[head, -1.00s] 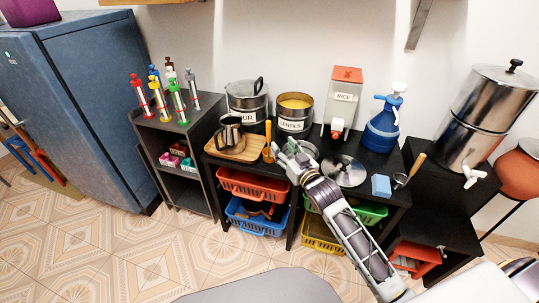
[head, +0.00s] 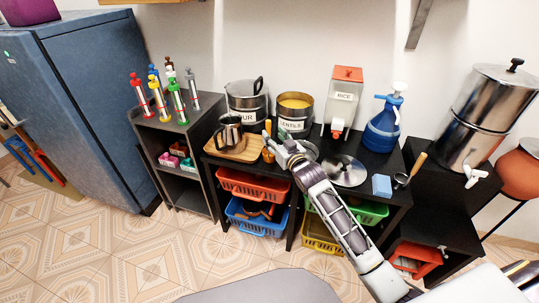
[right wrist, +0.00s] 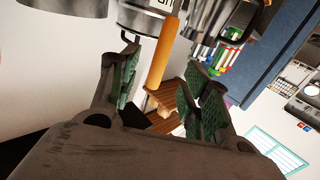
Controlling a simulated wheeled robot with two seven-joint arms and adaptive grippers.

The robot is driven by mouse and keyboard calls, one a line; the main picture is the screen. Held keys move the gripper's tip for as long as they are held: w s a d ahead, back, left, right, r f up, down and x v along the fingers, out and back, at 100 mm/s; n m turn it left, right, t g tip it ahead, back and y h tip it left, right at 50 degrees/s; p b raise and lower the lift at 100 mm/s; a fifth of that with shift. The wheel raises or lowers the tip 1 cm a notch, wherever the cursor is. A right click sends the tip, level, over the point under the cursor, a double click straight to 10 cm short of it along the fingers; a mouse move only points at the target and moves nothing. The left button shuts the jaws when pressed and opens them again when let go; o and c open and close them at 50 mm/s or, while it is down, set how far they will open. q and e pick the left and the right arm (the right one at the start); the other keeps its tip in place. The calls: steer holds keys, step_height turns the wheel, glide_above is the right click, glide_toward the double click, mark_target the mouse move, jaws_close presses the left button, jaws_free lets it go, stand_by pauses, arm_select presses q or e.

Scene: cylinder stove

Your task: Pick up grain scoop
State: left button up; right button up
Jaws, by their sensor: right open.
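An upright orange handle (head: 267,154), which looks like the grain scoop's, stands on the black shelf top between the wooden board and the lentils tin. Its lower end and any bowl are not clear. In the right wrist view, the orange handle (right wrist: 163,55) shows between the open fingers of my right gripper (right wrist: 164,68). I cannot tell whether either finger touches it. My left gripper is not in view.
A jug (head: 229,131) on a wooden board (head: 242,154) stands left of the handle. The flour tin (head: 246,101) and lentils tin (head: 294,115) stand behind. A metal disc (head: 344,171), blue sponge (head: 381,185) and another wooden-handled tool (head: 410,170) lie right.

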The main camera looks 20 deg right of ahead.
mark_target(270, 131)
steer(key=shift+w, duration=0.15)
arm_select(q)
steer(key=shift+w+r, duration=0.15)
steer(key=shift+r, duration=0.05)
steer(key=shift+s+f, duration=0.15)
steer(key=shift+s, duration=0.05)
arm_select(e)
steer(key=shift+w, duration=0.15)
steer(key=shift+w+a, duration=0.15)
steer(key=shift+w, duration=0.6)
steer(key=shift+w+a+b, duration=0.1)
steer(key=shift+w+b, duration=0.2)
steer(key=shift+w, duration=0.65)
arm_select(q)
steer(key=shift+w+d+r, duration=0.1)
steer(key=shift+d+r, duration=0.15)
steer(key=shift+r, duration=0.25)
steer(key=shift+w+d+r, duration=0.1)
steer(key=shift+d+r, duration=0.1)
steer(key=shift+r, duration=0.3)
arm_select(e)
steer(key=shift+w+a, duration=0.15)
steer(key=shift+w, duration=0.6)
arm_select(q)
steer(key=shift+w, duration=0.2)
arm_select(e)
jaws_close()
